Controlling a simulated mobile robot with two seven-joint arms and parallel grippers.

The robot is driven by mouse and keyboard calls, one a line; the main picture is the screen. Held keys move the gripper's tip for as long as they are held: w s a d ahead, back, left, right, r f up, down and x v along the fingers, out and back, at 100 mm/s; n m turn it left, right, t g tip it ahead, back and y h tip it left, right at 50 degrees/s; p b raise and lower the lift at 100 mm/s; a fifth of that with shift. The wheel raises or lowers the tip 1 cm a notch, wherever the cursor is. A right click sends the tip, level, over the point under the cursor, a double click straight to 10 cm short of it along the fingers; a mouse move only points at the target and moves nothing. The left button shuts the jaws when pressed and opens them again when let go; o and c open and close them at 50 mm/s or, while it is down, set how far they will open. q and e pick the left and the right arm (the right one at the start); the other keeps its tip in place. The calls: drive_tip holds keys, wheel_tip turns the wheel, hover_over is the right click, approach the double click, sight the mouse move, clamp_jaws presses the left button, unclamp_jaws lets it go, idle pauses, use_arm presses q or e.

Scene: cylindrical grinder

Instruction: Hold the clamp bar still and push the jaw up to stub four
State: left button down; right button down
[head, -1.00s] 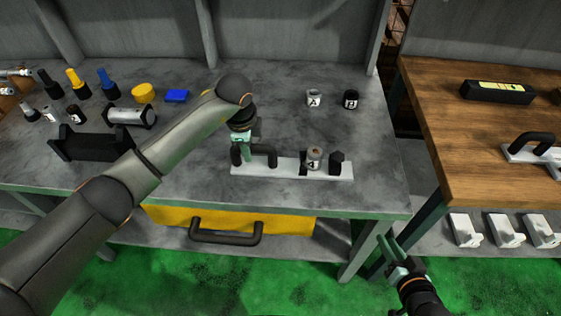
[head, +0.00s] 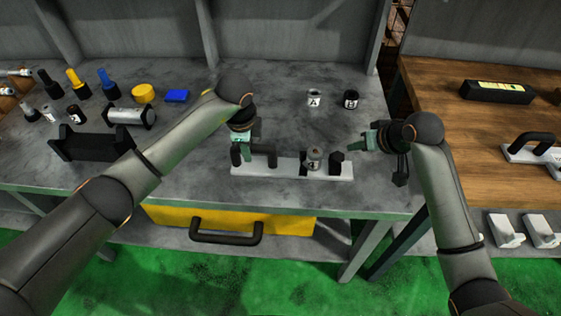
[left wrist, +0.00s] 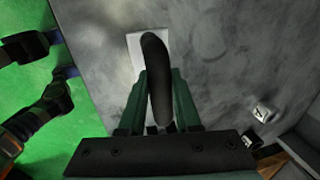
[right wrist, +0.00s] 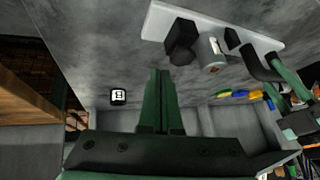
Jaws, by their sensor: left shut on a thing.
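The clamp bar is a white plate (head: 272,169) lying flat on the grey bench, with a black handle (head: 265,152) at its left end. My left gripper (head: 242,152) is shut on that handle; the left wrist view shows the handle (left wrist: 156,80) between its fingers. Stub four (head: 315,159), a small grey cylinder, stands upright on the bar beside a black block (head: 303,165). The black jaw (head: 336,162) is on the stub's right, with a small gap in the head view. My right gripper (head: 371,140) is right of the jaw, apart from it, its fingers together and empty (right wrist: 160,100).
Stubs A (head: 314,99) and B (head: 351,99) stand behind the bar. A wooden table (head: 470,130) stands at the right.

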wheel_tip(320, 180, up, 2)
drive_tip(key=n+g, duration=0.2)
drive_tip(key=n+h, duration=0.1)
drive_tip(key=h, duration=0.1)
hover_over(347, 167)
drive_tip(key=s, duration=0.1)
drive_tip(key=shift+d+f, duration=0.2)
drive_tip(key=shift+f, duration=1.1)
drive_tip(key=shift+d+f, duration=0.15)
drive_tip(key=shift+f, duration=1.1)
drive_tip(key=shift+f, duration=1.45)
idle(0.6)
drive_tip(key=shift+r, duration=0.1)
drive_tip(key=shift+r, duration=1.65)
